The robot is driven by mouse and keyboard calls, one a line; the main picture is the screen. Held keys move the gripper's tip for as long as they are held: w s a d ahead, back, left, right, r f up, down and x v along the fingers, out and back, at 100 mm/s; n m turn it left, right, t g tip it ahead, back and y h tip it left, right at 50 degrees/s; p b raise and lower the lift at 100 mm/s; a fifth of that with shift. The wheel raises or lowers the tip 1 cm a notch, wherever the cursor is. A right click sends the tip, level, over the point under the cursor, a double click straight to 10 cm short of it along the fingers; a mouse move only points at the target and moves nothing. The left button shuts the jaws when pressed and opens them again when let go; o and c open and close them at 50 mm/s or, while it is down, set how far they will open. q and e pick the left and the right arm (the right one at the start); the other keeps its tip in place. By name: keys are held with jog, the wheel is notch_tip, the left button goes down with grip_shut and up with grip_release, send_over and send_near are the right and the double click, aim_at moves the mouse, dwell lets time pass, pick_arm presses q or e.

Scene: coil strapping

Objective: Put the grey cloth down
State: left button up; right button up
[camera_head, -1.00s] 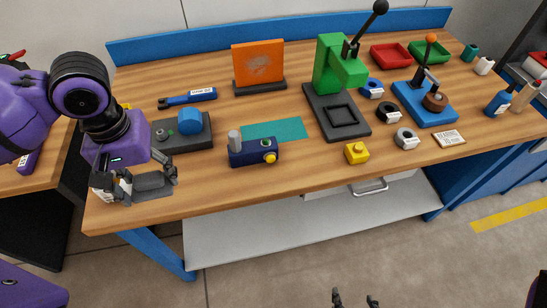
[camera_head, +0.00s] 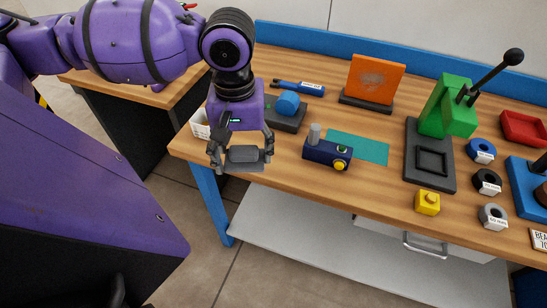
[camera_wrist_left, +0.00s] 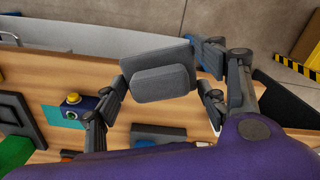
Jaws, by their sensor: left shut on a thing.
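The grey cloth (camera_head: 246,157) is a folded dark grey pad at the front left edge of the workbench. My left gripper (camera_head: 241,152) is shut on it, with a finger at each side. In the left wrist view the cloth (camera_wrist_left: 163,84) sits between the two fingers of the left gripper (camera_wrist_left: 162,98), over the bench edge with floor beyond. I cannot tell whether the cloth touches the bench. My right gripper is not in view.
A navy box with a yellow button (camera_head: 327,153) stands just right of the cloth. A dark base with a blue knob (camera_head: 288,104) is behind it. A white container (camera_head: 200,124) is left of the gripper. A teal mat (camera_head: 360,147) lies further right.

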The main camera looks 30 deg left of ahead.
pick_arm(q)
jog(key=w+a+f, duration=0.1)
jog(key=w+f, duration=0.2)
jog(key=w, duration=0.1)
jog(key=w+a+f+b, duration=0.1)
jog(key=w+f, duration=0.2)
jog(key=w, duration=0.1)
jog(key=w+a+f+b, duration=0.1)
jog(key=w+f, duration=0.2)
jog(key=w, duration=0.1)
jog(key=shift+w+a, duration=0.1)
jog(key=shift+w, duration=0.25)
jog(key=shift+w+a+f, duration=0.1)
jog(key=shift+w+f, duration=0.15)
jog(key=shift+f, duration=0.1)
jog(key=f, duration=0.3)
jog(key=shift+w+f+b, duration=0.2)
jog(key=shift+w+b, duration=0.05)
jog(key=shift+b, duration=0.15)
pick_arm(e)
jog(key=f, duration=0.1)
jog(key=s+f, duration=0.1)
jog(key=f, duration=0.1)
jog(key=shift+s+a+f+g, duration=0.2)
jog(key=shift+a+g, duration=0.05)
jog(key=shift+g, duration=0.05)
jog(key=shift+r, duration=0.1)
pick_arm(q)
jog(key=o, duration=1.5)
jog(key=shift+f, duration=0.15)
